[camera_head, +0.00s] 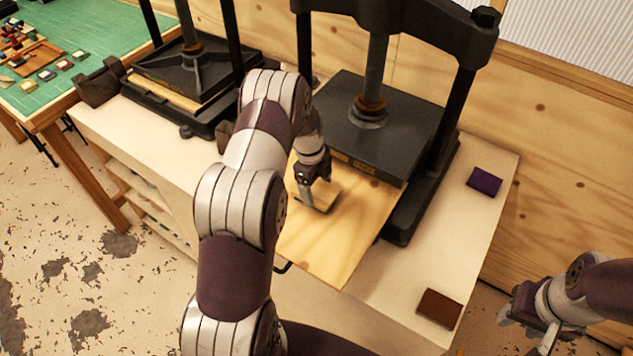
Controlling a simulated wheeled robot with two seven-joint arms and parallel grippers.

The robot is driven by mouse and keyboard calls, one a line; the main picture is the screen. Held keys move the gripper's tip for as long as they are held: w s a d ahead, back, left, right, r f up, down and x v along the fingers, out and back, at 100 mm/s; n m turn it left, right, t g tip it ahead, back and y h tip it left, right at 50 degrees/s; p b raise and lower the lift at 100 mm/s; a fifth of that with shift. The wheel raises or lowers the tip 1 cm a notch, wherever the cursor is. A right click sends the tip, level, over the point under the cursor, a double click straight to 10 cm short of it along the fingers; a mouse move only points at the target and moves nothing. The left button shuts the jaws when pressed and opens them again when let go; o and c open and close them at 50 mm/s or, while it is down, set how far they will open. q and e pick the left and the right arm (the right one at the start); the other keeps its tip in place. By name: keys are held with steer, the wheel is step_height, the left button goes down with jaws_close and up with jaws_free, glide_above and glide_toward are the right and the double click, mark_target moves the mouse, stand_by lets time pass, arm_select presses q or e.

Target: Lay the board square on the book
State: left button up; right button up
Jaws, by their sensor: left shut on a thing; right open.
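The board (342,243) is a broad pale wooden sheet in front of the right-hand press, its far part under the raised black plate. My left gripper (314,198) points down and is shut on a small wooden block (325,192) at the board's upper face. I cannot tell whether the board touches anything below it. The book cannot be made out; the board and the press plate hide the area beneath them. My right gripper (526,324) is open and empty at the lower right, beyond the bench edge.
The right-hand press plate (372,120) and its black post (433,160) stand close beside the board. A purple block (485,181) and a brown block (439,308) lie on the pale bench (462,245). Another press (185,75) stands left, near a green-topped table (45,100).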

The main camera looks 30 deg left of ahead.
arm_select(q)
steer(key=shift+f, duration=0.15)
steer(key=o, duration=0.9)
